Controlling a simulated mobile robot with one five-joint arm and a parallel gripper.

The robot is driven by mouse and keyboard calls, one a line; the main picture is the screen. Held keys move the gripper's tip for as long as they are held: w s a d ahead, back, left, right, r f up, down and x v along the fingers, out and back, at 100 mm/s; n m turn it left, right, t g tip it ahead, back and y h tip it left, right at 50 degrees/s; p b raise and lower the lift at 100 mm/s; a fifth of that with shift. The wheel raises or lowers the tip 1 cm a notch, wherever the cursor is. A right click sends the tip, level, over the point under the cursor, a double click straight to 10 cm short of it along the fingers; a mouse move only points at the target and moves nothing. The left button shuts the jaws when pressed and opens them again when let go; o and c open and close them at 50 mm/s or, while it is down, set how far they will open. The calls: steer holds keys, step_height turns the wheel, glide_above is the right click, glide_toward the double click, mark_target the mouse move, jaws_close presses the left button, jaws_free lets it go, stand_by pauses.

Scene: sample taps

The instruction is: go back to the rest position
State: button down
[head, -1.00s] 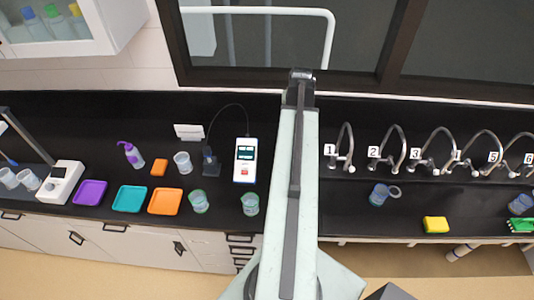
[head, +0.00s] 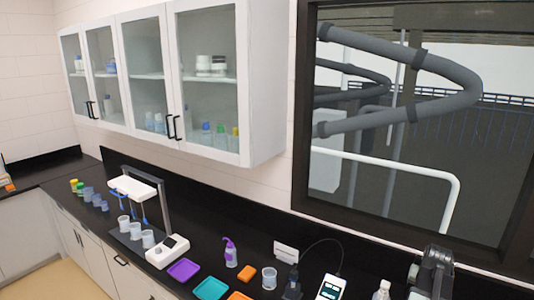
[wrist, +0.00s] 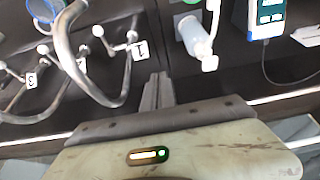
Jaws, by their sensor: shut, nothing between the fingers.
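My gripper (wrist: 158,92) shows in the wrist view with its two fingers together and nothing between them. It is over the dark counter, beside the tap marked 1 (wrist: 125,75) and apart from the things around it. In the head view the gripper is not clearly seen; only a dark, grey-edged part of my arm shows at the lower right.
A curved tap pipe (wrist: 65,55) is close on the left in the wrist view. A whitish bottle (wrist: 196,42) and a meter (wrist: 265,18) lie beyond the fingers. The head view shows wall cabinets (head: 205,70), a stirrer stand (head: 165,215) and coloured trays (head: 210,288).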

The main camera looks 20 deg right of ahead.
steer(key=w+a+f+n+t+y+b, duration=0.15)
steer(key=w+a+f+b, duration=0.25)
steer(key=w+a, duration=0.4)
steer(key=w+a+f+n+g+h+b, duration=0.1)
steer(key=w+a+f+n+b, duration=0.1)
steer(key=w+a+f+b, duration=0.45)
steer(key=w+a+f+n+y+b, duration=0.1)
steer(key=w+a+f+n+b, duration=0.2)
steer(key=a, duration=0.6)
steer(key=w+a+f+n+y+b, duration=0.1)
steer(key=w+a+f+b, duration=0.15)
steer(key=w+a, duration=0.55)
steer(key=s+a+f+n+y+b, duration=0.1)
steer(key=a+f+b, duration=0.25)
steer(key=a, duration=0.75)
steer(key=s+a+f+n+b, duration=0.2)
steer(key=a+f+b, duration=0.15)
steer(key=a, duration=0.65)
steer(key=s+a+f+g, duration=0.2)
steer(key=s+a+g, duration=0.1)
steer(key=s+a, duration=0.2)
steer(key=shift+s+a, duration=0.2)
steer(key=shift+s, duration=0.65)
steer(key=shift+d+f, duration=0.1)
